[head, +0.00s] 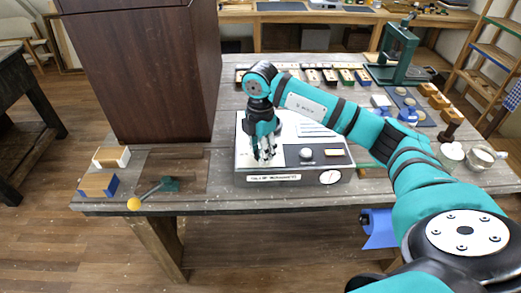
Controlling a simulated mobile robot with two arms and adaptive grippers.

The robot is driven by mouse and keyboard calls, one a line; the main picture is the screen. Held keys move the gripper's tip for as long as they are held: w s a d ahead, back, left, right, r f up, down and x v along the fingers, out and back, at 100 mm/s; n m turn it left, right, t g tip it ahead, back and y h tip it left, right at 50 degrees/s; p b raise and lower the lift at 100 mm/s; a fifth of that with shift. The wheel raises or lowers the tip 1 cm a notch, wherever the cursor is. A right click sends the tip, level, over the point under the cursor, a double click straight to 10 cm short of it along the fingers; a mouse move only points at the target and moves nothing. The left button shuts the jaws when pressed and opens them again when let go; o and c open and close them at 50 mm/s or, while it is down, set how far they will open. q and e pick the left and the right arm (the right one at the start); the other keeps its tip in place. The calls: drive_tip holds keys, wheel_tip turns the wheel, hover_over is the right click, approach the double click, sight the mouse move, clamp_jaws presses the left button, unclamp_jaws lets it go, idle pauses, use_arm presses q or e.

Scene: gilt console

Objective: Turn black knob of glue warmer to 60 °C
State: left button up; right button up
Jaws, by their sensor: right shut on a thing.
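The glue warmer (243,163) is a pale box with a dark front edge, standing at the front middle of the table. My right gripper (264,154) points down onto the left part of its top panel. It is shut on the black knob, which the fingers almost wholly hide. The knob's setting and the scale marks around it cannot be read. A round grey knob (306,153) shows on the panel to the right of the fingers, apart from them. A white round gauge (330,177) is on the front. My left gripper is not in view.
A tall dark brown cabinet (145,70) stands at the left. A green press (396,55), jars (452,152) and small parts crowd the right side.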

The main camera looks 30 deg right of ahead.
drive_tip(key=shift+r, duration=0.1)
drive_tip(key=o, duration=1.1)
drive_tip(key=shift+o, duration=0.2)
wheel_tip(320, 180, up, 12)
